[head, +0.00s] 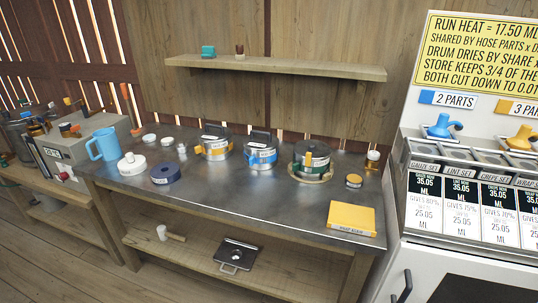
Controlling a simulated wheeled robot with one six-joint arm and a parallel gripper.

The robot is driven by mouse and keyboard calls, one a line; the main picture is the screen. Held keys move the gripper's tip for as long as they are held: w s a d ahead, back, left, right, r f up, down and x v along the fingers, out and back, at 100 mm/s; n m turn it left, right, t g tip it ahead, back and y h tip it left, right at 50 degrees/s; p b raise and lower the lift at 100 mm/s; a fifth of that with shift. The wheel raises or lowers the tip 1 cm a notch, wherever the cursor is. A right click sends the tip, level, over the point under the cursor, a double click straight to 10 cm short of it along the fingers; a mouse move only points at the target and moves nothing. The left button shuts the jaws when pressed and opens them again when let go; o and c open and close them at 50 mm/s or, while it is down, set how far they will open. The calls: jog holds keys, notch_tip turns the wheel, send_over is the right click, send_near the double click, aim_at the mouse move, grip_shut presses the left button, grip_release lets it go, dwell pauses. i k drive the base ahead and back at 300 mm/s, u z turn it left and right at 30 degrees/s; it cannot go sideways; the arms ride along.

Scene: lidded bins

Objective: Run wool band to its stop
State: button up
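Three round metal drums with coloured bands stand on the metal bench (210,197). The left drum (215,141) has a yellow-orange band and a small white label. The middle drum (261,152) has a blue band and a white label. The right drum (311,158) has a green and orange band and stands on a pale ring (309,178). Their labels are too small to read, so I cannot tell which band is the wool one. No stop can be made out. My gripper is not in view.
A shelf (290,67) hangs above. A white cabinet (470,262) with blue and orange taps stands right. The bench's front middle is clear.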

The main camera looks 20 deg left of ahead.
aim_at(252, 160)
jog(key=u, duration=0.45)
jog(key=i, duration=0.85)
jog(key=u, duration=0.85)
